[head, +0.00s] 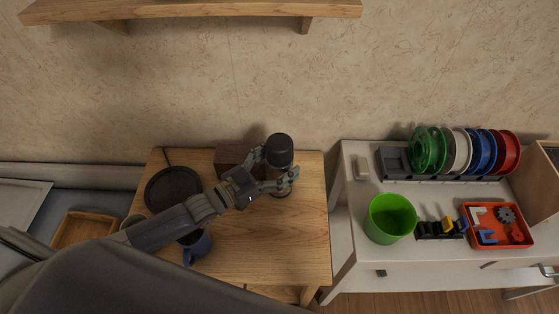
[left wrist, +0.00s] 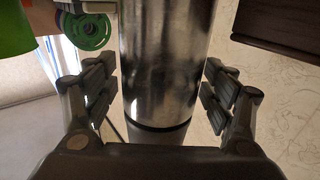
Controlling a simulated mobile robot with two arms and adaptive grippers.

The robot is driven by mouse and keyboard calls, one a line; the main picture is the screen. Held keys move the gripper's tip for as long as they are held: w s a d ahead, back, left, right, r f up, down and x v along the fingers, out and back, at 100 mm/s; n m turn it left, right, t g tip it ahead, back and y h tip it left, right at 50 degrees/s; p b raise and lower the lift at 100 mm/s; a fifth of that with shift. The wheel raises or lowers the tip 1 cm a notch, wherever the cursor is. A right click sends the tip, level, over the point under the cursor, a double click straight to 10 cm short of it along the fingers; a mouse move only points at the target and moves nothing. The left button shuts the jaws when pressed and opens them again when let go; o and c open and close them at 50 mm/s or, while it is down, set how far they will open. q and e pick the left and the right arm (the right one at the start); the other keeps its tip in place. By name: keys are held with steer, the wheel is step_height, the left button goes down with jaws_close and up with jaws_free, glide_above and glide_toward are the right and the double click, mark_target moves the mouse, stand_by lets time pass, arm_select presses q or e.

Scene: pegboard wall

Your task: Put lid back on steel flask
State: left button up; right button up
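The steel flask (head: 281,186) stands upright on the wooden table (head: 300,240), near its right side. A black cap, the lid (head: 279,146), shows at its top; I cannot tell how firmly it sits. My left gripper (head: 279,172) reaches in from the left, with its fingers on either side of the flask. In the left wrist view, which looks upside down, the shiny flask body (left wrist: 165,60) is between the spread fingers (left wrist: 160,85), with narrow gaps beside it. A dark band crosses its lower end in that picture. My right gripper is out of view.
A dark round plate (head: 173,189) and a blue mug (head: 196,248) are on the table, close to my left arm. A brown box (head: 229,156) stands behind the gripper. The white cabinet at right holds a green bucket (head: 390,219), spools (head: 428,150) and an orange tray (head: 500,241).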

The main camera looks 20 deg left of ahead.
mark_target(268, 169)
arm_select(q)
steer(key=shift+r, duration=0.2)
steer(key=v, duration=0.6)
steer(key=shift+s+a+f+b, duration=0.1)
steer(key=shift+f+b, duration=0.05)
steer(key=shift+b, duration=0.2)
steer(key=shift+s+a, duration=0.4)
steer(key=shift+s, duration=0.15)
